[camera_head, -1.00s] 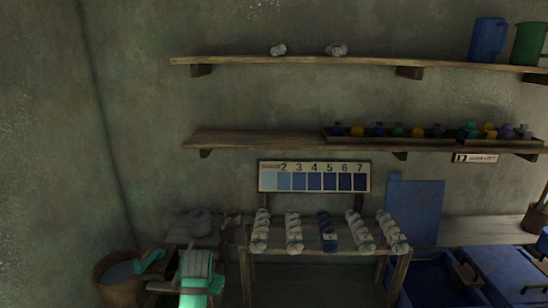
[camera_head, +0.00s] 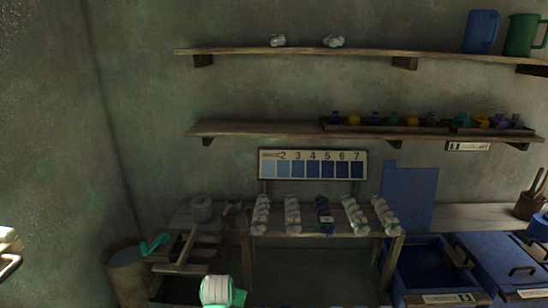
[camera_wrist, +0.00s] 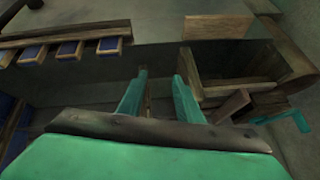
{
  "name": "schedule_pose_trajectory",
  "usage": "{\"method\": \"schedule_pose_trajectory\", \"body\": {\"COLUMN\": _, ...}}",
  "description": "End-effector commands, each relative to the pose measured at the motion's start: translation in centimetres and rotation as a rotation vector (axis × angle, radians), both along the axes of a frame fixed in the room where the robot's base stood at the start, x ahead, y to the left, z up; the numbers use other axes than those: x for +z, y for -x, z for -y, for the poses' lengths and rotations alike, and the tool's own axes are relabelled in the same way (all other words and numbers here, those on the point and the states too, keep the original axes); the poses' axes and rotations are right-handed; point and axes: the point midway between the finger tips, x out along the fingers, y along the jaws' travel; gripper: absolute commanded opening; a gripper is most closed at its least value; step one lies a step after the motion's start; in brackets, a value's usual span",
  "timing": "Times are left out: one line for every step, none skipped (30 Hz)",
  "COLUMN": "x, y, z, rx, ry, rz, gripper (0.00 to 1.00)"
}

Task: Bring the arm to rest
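My arm (camera_head: 218,291) shows at the bottom of the head view as a white and teal part, low in front of the wooden stand and the skein rack. My gripper (camera_wrist: 159,94) is in the wrist view, with two teal fingers apart and nothing visible between them. Its fingertips lie over a dark gap beside wooden framing. The fingertips cannot be made out in the head view.
A rack (camera_head: 320,234) holds several pale skeins and one dark blue skein (camera_head: 324,216). A bucket (camera_head: 126,272) and a teal handle-like piece (camera_head: 155,244) are at left. Blue vats (camera_head: 430,262) stand at right. Wooden framing (camera_wrist: 215,88) is close to my fingers.

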Motion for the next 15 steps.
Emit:
{"method": "schedule_pose_trajectory", "body": {"x": -1.2, "y": 0.5, "z": 1.3, "rx": -0.002, "ry": 0.018, "rz": 0.014, "gripper": 0.32}}
{"method": "schedule_pose_trajectory", "body": {"x": -1.8, "y": 0.8, "z": 2.0, "rx": -0.002, "ry": 0.029, "rz": 0.025, "gripper": 0.32}}
{"method": "schedule_pose_trajectory", "body": {"x": -2.7, "y": 1.2, "z": 3.0, "rx": -0.002, "ry": 0.044, "rz": 0.041, "gripper": 0.32}}
{"method": "schedule_pose_trajectory", "body": {"x": -3.3, "y": 1.6, "z": 3.8, "rx": 0.0, "ry": 0.055, "rz": 0.055, "gripper": 0.32}}
{"method": "schedule_pose_trajectory", "body": {"x": -4.0, "y": 2.0, "z": 4.7, "rx": 0.0, "ry": 0.068, "rz": 0.07, "gripper": 0.32}}
{"method": "schedule_pose_trajectory", "body": {"x": -4.8, "y": 2.6, "z": 5.8, "rx": 0.001, "ry": 0.084, "rz": 0.09, "gripper": 0.32}}
{"method": "schedule_pose_trajectory", "body": {"x": -5.5, "y": 3.1, "z": 6.6, "rx": 0.006, "ry": 0.096, "rz": 0.104, "gripper": 0.32}}
{"method": "schedule_pose_trajectory", "body": {"x": -6.0, "y": 3.6, "z": 7.3, "rx": 0.009, "ry": 0.108, "rz": 0.118, "gripper": 0.32}}
{"method": "schedule_pose_trajectory", "body": {"x": -6.8, "y": 4.3, "z": 8.3, "rx": 0.013, "ry": 0.122, "rz": 0.138, "gripper": 0.32}}
{"method": "schedule_pose_trajectory", "body": {"x": -7.3, "y": 4.9, "z": 9.0, "rx": 0.017, "ry": 0.133, "rz": 0.151, "gripper": 0.32}}
{"method": "schedule_pose_trajectory", "body": {"x": -7.8, "y": 5.5, "z": 9.7, "rx": 0.021, "ry": 0.144, "rz": 0.165, "gripper": 0.32}}
{"method": "schedule_pose_trajectory", "body": {"x": -8.4, "y": 6.3, "z": 10.6, "rx": 0.026, "ry": 0.158, "rz": 0.183, "gripper": 0.32}}
{"method": "schedule_pose_trajectory", "body": {"x": -8.8, "y": 7.0, "z": 11.2, "rx": 0.03, "ry": 0.168, "rz": 0.196, "gripper": 0.32}}
{"method": "schedule_pose_trajectory", "body": {"x": -9.3, "y": 7.7, "z": 11.8, "rx": 0.035, "ry": 0.178, "rz": 0.209, "gripper": 0.32}}
{"method": "schedule_pose_trajectory", "body": {"x": -9.8, "y": 8.6, "z": 12.6, "rx": 0.043, "ry": 0.19, "rz": 0.227, "gripper": 0.32}}
